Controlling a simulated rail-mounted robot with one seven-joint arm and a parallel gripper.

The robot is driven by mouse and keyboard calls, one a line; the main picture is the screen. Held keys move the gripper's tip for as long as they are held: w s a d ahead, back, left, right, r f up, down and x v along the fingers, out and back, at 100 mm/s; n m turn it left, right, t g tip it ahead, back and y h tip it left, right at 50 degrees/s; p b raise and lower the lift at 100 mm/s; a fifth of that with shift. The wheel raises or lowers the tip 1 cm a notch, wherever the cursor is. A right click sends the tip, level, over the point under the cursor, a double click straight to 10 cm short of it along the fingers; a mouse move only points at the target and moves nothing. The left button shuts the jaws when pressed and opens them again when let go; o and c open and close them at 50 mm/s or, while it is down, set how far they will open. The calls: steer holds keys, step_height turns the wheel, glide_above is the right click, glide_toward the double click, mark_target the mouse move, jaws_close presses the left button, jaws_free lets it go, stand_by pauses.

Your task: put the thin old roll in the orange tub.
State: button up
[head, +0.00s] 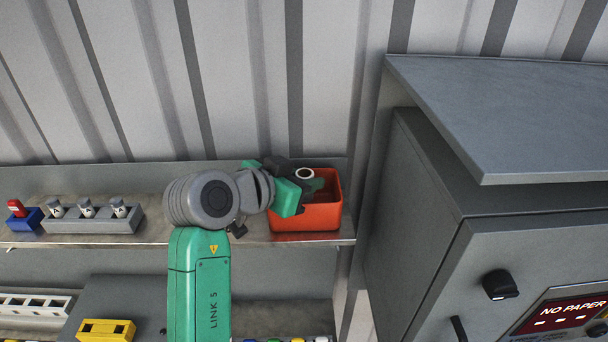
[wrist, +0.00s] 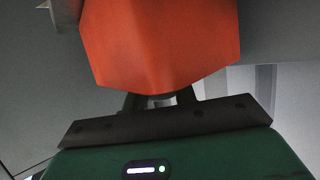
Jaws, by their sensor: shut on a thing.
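The orange tub (head: 306,217) stands at the right end of the upper shelf in the head view. It also fills the upper middle of the wrist view (wrist: 160,45). My gripper (head: 300,180) is at the tub's upper left, over its opening. I cannot tell how far the roll is below the rim.
A grey rack (head: 93,220) with several pale-topped pieces and a blue block (head: 25,220) with a red piece stand at the shelf's left. A lower shelf holds a yellow block (head: 106,330) and a white rack (head: 35,304). A grey cabinet (head: 420,230) reading "NO PAPER" stands close on the right.

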steer(key=shift+f+b, duration=0.3)
steer(key=shift+f, duration=0.25)
steer(key=shift+f, duration=0.1)
steer(key=o, duration=0.7)
steer(key=shift+c, duration=0.2)
